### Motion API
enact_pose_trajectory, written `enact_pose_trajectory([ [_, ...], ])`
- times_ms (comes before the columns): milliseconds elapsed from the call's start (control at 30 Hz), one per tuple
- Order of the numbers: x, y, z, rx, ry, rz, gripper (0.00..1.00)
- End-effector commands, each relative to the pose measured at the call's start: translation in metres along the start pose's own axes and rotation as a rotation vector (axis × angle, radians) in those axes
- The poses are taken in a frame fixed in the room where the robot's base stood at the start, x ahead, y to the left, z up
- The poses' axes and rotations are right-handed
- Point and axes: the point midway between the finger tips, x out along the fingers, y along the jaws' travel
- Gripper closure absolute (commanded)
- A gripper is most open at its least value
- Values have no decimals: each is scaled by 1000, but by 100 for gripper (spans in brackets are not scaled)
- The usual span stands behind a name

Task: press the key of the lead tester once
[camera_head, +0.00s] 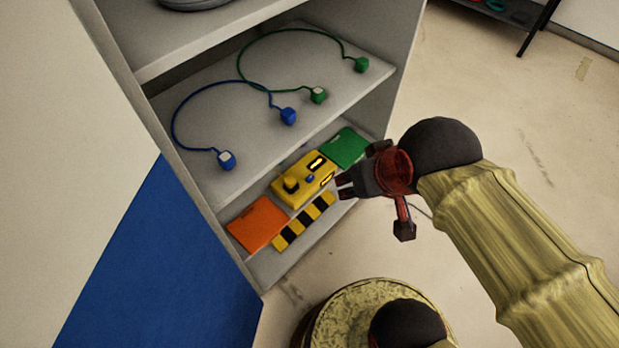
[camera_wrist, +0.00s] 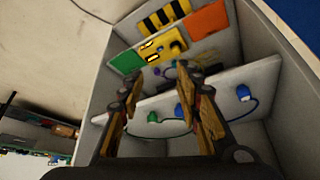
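The yellow lead tester (camera_head: 306,186) sits on the lower shelf, with a dark raised knob (camera_head: 291,185) at its left end, a small blue spot and two lit, pale yellow-edged windows at its right. I cannot tell for sure which part is the key. It also shows upside down in the wrist view (camera_wrist: 160,48). My gripper (camera_head: 343,186) is just right of and in front of the tester, apart from it as far as I can tell. In the wrist view its two fingers (camera_wrist: 163,80) are spread with nothing between them.
An orange pad (camera_head: 259,223) and a green pad (camera_head: 344,147) flank the tester. A yellow-black striped strip (camera_head: 304,221) lies along the front. On the shelf above lie a blue lead (camera_head: 175,115) and a green lead (camera_head: 290,31) with block ends. Open floor lies right.

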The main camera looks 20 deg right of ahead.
Motion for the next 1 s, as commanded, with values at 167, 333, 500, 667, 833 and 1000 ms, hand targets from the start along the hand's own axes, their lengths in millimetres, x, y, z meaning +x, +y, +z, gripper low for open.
enact_pose_trajectory([
  [167,0,0,0,0,0,0,78],
  [333,0,0,0,0,0,0,88],
  [500,0,0,0,0,0,0,97],
  [667,0,0,0,0,0,0,100],
  [833,0,0,0,0,0,0,100],
  [1000,0,0,0,0,0,0,100],
])
